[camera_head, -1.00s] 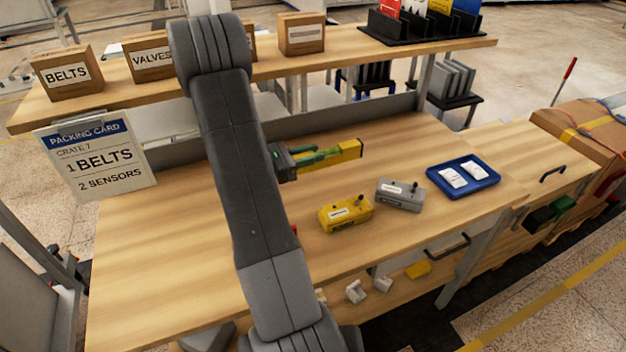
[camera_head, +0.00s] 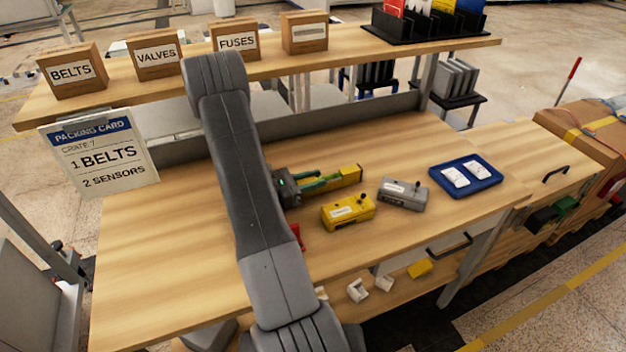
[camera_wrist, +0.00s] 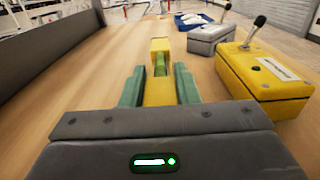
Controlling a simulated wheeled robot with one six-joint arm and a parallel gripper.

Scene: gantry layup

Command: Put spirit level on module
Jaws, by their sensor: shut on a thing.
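The spirit level (camera_head: 350,174) is a yellow bar, with a green vial in the wrist view (camera_wrist: 160,48). My gripper (camera_head: 322,182) is shut on it, its green fingers on either side in the wrist view (camera_wrist: 158,80). The level points away from my gripper, low over the bench; I cannot tell whether it touches the top. A yellow module (camera_head: 347,213) with a white label and a lever stands just in front of the level, and to its right in the wrist view (camera_wrist: 262,84). A grey module (camera_head: 403,195), also with a lever, stands right of the yellow one.
A blue tray (camera_head: 436,180) with two white packets lies right of the grey module. A red thing (camera_head: 299,236) is partly hidden by my arm. A shelf (camera_head: 350,56) with labelled boxes runs behind the bench (camera_head: 160,255). The bench's left part is clear.

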